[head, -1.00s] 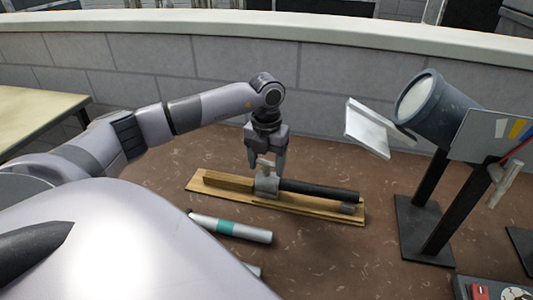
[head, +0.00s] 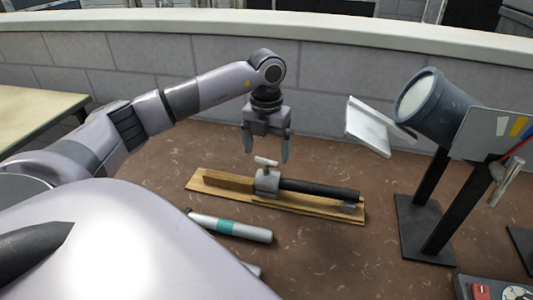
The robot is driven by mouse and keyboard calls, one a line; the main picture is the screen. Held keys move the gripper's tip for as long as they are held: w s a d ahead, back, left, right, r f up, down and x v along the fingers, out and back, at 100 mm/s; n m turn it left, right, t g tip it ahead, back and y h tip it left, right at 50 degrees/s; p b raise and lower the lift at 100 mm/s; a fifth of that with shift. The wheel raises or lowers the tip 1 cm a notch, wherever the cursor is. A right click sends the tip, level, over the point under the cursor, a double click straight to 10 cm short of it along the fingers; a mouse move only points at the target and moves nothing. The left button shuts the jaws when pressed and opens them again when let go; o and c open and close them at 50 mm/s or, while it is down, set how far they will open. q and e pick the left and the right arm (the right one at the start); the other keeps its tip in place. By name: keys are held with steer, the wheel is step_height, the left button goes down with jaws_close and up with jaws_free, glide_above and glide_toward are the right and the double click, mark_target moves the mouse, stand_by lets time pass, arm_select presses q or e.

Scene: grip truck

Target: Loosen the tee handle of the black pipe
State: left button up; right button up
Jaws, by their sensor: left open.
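The black pipe (head: 318,190) lies along a wooden board (head: 225,194) on the brown floor. A grey clamp (head: 267,184) sits at the pipe's left end, on the board. Its pale tee handle (head: 266,161) sticks up from the clamp with its crossbar on top. My left gripper (head: 266,155) hangs pointing down above the tee handle, its two fingers spread apart and empty. The fingers look clear of the handle. A small grey piece (head: 349,207) is at the pipe's right end. My right gripper does not show.
A light tube with a green band (head: 230,227) lies in front of the board. A dark lamp (head: 430,105) with a white flap stands on black posts at right. A block wall (head: 170,70) runs behind; a table (head: 35,108) is at left.

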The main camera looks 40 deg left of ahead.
arm_select(q)
steer(key=shift+r, duration=1.4)
